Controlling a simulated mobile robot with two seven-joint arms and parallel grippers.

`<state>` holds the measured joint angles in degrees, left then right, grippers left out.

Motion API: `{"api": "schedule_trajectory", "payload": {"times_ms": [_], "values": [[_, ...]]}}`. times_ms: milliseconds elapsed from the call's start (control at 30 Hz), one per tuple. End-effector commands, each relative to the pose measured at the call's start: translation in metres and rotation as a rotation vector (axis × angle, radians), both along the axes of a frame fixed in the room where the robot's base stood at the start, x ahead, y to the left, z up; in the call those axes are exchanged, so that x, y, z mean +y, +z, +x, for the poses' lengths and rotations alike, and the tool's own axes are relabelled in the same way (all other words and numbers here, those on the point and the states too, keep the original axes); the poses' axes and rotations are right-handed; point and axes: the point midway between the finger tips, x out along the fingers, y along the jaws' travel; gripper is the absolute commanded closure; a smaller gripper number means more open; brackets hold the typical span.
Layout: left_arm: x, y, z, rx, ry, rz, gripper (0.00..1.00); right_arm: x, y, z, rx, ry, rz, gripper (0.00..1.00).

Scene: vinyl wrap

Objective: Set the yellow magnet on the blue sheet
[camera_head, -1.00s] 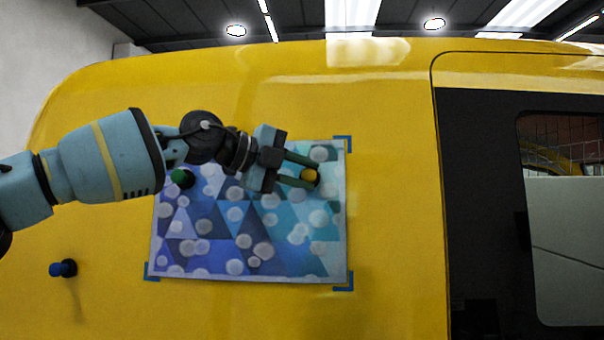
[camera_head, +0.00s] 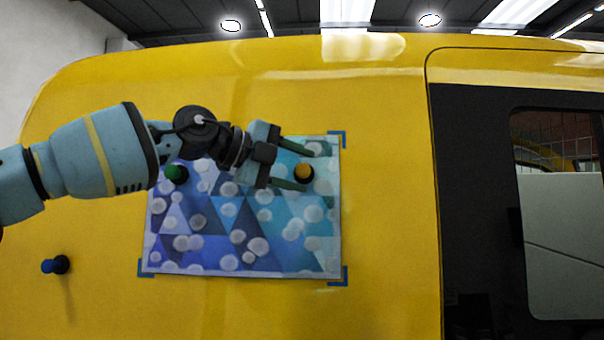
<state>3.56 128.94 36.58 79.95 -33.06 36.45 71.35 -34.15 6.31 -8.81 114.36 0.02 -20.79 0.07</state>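The blue sheet (camera_head: 240,235), patterned with triangles and pale dots, lies flat against the yellow van side. The yellow magnet (camera_head: 303,172) sits on the sheet's upper right part, with a dark base towards the sheet. My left gripper (camera_head: 308,168) reaches in from the left over the sheet's top. My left arm and gripper hide part of the sheet's upper edge. My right gripper is out of view.
A green magnet (camera_head: 175,173) sits on the sheet's upper left, close to my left wrist. A blue magnet (camera_head: 55,265) sits on the van panel (camera_head: 390,200) at lower left. Blue corner marks frame the sheet. A dark window area lies to the right.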

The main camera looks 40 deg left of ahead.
Motion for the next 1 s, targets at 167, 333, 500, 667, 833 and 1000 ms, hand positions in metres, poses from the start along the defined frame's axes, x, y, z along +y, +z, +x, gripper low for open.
{"api": "schedule_trajectory", "payload": {"times_ms": [167,333,500,667,833,1000], "values": [[0.0,-0.001,0.0,0.002,-0.001,0.0,0.49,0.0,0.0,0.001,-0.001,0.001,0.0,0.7],[0.002,0.001,-0.005,0.001,-0.001,0.0,0.49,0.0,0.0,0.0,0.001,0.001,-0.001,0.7],[0.011,0.007,-0.022,-0.002,-0.001,-0.001,0.49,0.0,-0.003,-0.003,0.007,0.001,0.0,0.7],[0.021,0.013,-0.042,-0.001,-0.001,0.0,0.49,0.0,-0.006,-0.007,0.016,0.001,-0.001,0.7],[0.03,0.019,-0.058,-0.001,0.0,0.0,0.49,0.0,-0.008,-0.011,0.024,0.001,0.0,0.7],[0.033,0.021,-0.066,0.001,-0.001,0.0,0.49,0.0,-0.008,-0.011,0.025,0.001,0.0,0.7]]}}
